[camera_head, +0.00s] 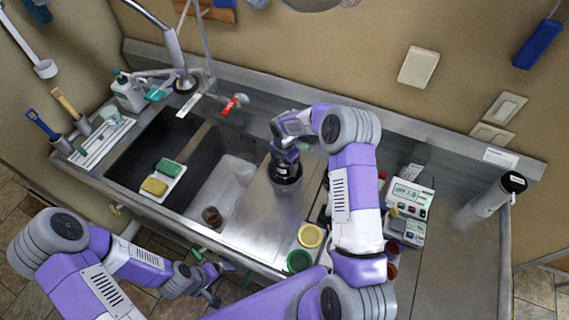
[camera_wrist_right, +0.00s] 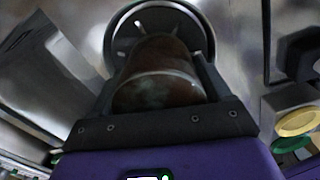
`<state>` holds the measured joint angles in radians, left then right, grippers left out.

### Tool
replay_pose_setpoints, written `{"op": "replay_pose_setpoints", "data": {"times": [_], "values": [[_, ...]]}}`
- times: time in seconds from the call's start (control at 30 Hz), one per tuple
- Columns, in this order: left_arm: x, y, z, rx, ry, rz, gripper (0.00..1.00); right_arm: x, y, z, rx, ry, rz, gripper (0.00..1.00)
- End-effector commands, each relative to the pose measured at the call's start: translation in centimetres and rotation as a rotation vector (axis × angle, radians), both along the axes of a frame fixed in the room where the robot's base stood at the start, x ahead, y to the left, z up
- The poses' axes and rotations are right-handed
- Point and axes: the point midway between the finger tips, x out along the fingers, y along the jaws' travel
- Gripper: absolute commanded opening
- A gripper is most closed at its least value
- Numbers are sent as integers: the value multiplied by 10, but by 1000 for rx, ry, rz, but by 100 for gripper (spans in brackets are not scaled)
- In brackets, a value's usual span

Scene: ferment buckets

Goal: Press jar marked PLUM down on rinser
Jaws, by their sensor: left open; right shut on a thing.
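My right gripper (camera_wrist_right: 158,75) is shut on a brown jar (camera_wrist_right: 155,85), which fills the middle of the right wrist view. No PLUM marking can be read from here. The round black rinser (camera_wrist_right: 122,35) with pale spokes lies directly beyond the jar. In the head view the rinser (camera_head: 286,180) sits on the steel counter right of the sink, and my right gripper (camera_head: 285,155) is right over it. The gripper mostly hides the jar there. I cannot tell whether the jar touches the rinser. My left gripper (camera_head: 208,285) is open and empty, in front of the counter's edge.
Another dark brown jar (camera_head: 212,217) stands near the sink's front edge. Yellow (camera_head: 310,235) and green (camera_head: 299,261) lids lie to the right, close to my right arm. A white device (camera_head: 408,205) and a cylinder (camera_head: 490,200) stand further right. A tall faucet (camera_head: 180,60) rises behind the sink.

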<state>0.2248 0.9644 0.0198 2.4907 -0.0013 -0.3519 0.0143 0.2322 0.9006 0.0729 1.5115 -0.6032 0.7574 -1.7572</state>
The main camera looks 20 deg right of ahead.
Motion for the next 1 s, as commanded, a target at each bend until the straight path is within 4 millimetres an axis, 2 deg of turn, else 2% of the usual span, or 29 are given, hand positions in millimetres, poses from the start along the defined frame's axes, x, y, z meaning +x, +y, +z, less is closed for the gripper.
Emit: {"op": "replay_pose_setpoints", "data": {"times": [0.7,1.0], "values": [[0,0,-10,0,0,0,100,0,0,-12,0,0,0,41],[0,0,-9,0,0,0,100,0,0,-11,0,0,0,41]]}}
